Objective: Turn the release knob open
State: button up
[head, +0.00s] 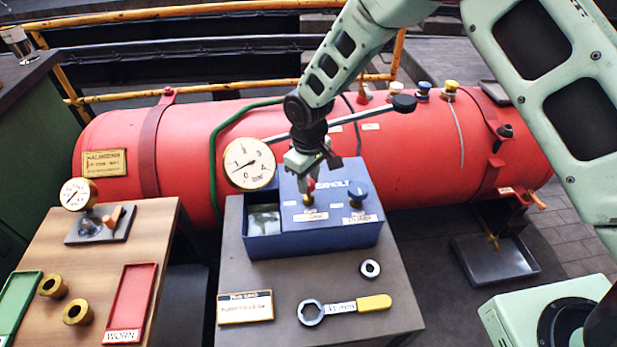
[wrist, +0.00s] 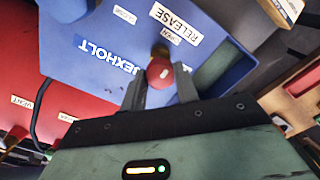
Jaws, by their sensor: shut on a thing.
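The blue JEXHOLT box (head: 320,232) stands on the grey bench, and its printed face fills much of the wrist view (wrist: 95,45). The release knob (wrist: 160,72) is a small red knob with a pale mark on top, beside the RELEASE and OPEN labels (wrist: 178,22). My gripper (wrist: 161,88) is shut on it, one finger on each side. In the head view my gripper (head: 308,192) points down onto the box top and mostly hides the knob.
A blue knob (head: 357,192) sits close right of my gripper. A round gauge (head: 249,163) stands at the box's left. A yellow-handled spanner (head: 345,308) and a ring (head: 370,269) lie in front. The red boiler (head: 400,150) and a long lever (head: 370,112) are behind.

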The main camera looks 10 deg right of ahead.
aim_at(309, 182)
dwell(0.5)
jog(key=o, duration=1)
jog(key=shift+c, duration=0.2)
jog(key=shift+r, duration=0.1)
notch_tip(309, 182, up, 17)
jog(key=shift+r, duration=0.15)
